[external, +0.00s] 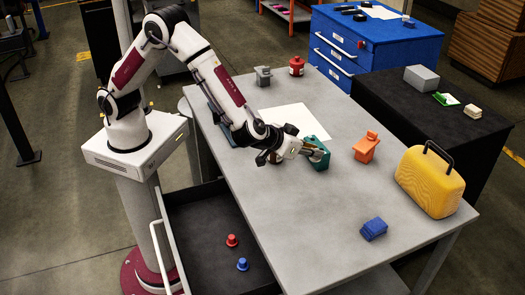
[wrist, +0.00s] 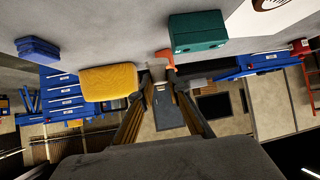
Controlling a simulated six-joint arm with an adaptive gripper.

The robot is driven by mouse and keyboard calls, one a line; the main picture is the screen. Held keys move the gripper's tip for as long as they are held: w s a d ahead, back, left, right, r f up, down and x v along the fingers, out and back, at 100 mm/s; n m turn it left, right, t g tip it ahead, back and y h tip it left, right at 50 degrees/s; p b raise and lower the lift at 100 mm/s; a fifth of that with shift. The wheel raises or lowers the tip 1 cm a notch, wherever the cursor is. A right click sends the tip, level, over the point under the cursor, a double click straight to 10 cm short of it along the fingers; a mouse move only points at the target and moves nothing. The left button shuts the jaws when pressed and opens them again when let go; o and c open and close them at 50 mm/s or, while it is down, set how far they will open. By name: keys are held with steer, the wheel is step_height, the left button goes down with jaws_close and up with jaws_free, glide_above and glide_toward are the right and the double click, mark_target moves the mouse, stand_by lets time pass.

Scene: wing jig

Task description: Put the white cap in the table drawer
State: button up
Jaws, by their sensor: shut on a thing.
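My gripper (external: 309,150) is over the grey table, close beside a teal block in the external view. In the wrist view its two fingers (wrist: 158,80) are shut on a small pale thing (wrist: 157,71) at their tips, which looks like the white cap. The cap cannot be made out clearly in the external view. The table drawer (external: 199,216) is pulled open below the table's left side. A red cap (external: 232,240) and a blue cap (external: 242,264) stand inside it, with bare floor around them.
The teal block (wrist: 198,32) is near my gripper. An orange part (external: 366,147), a yellow case (external: 430,182) and a blue block (external: 374,229) stand on the table's right side. A grey part (external: 263,76) and a red container (external: 296,66) stand at the back.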

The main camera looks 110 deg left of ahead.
steer(key=s+d, duration=1.1)
steer(key=d, duration=0.1)
step_height(320, 180, up, 4)
steer(key=n+g, duration=0.1)
glide_above(211, 226)
step_height(211, 226, down, 16)
steer(key=shift+r+y, duration=0.25)
steer(key=shift+y, duration=0.05)
stand_by(0.5)
steer(key=shift+f, duration=2.9)
steer(key=shift+f, duration=2.05)
steer(key=shift+f, duration=0.6)
